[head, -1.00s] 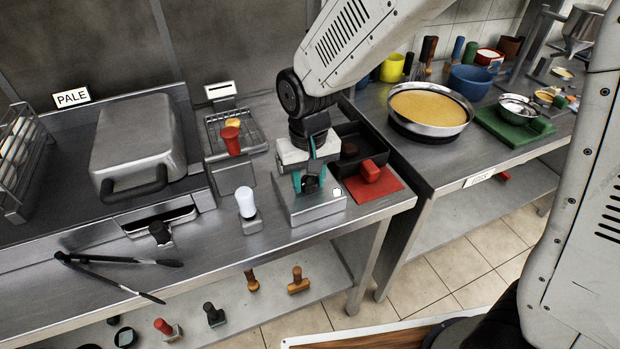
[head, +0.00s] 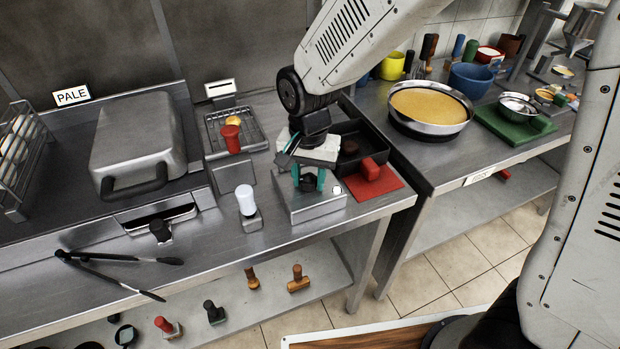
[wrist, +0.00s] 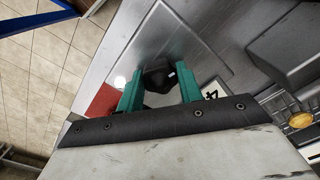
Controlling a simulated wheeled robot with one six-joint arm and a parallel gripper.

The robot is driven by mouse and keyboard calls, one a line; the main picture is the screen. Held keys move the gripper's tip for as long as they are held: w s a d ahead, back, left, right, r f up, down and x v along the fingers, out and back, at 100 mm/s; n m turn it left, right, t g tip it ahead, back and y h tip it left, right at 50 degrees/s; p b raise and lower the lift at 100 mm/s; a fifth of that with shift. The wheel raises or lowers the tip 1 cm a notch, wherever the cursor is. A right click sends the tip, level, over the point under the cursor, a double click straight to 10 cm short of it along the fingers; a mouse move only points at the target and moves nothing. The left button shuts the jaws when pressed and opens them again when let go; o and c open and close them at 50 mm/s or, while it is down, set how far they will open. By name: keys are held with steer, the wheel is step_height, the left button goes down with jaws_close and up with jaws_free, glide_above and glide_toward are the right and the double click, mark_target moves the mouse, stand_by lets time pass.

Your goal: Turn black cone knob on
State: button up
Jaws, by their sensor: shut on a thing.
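The black cone knob (head: 307,184) sits on the front of a low metal box (head: 312,208) at the table's right end. My gripper (head: 308,180) points down over the box, and its teal fingers are shut on the knob, one on each side. In the wrist view the dark knob (wrist: 157,76) shows between the two teal fingertips (wrist: 159,92), with a small white mark on its side. A small white round light (head: 337,190) is on the box, right of the knob.
Black tongs (head: 118,268) lie front left.

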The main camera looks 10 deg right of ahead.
steer(key=shift+f, duration=0.1)
steer(key=o, duration=1)
steer(key=n, duration=0.5)
steer(key=shift+n, duration=0.6)
steer(key=n, duration=0.4)
steer(key=shift+n, duration=1)
